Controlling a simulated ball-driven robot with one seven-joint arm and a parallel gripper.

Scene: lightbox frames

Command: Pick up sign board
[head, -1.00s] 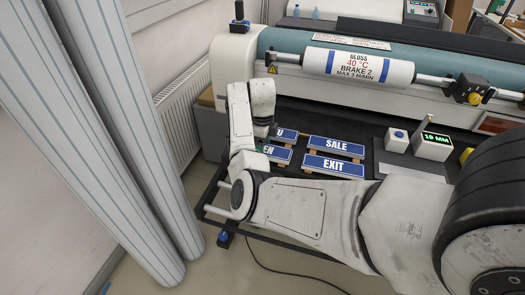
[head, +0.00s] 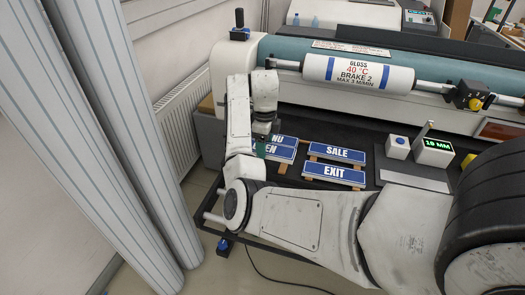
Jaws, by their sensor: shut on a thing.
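A blue-and-white sign board ending in "EN" (head: 281,154) is in my gripper (head: 262,147), just above the dark table. My gripper is at its left part and is shut on it; the arm hides that end and most of the jaws. A sign board ending in "NU" (head: 284,141) is right behind it, its left part hidden by my gripper. The "SALE" board (head: 336,154) and the "EXIT" board (head: 333,173) lie to the right on wooden strips.
The laminating machine with its labelled white roll (head: 345,72) stands behind the dark table (head: 350,135). A small box with a green display (head: 433,151) and a blue-button box (head: 397,147) are at the right. Tall striped rolls (head: 95,130) stand at the left.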

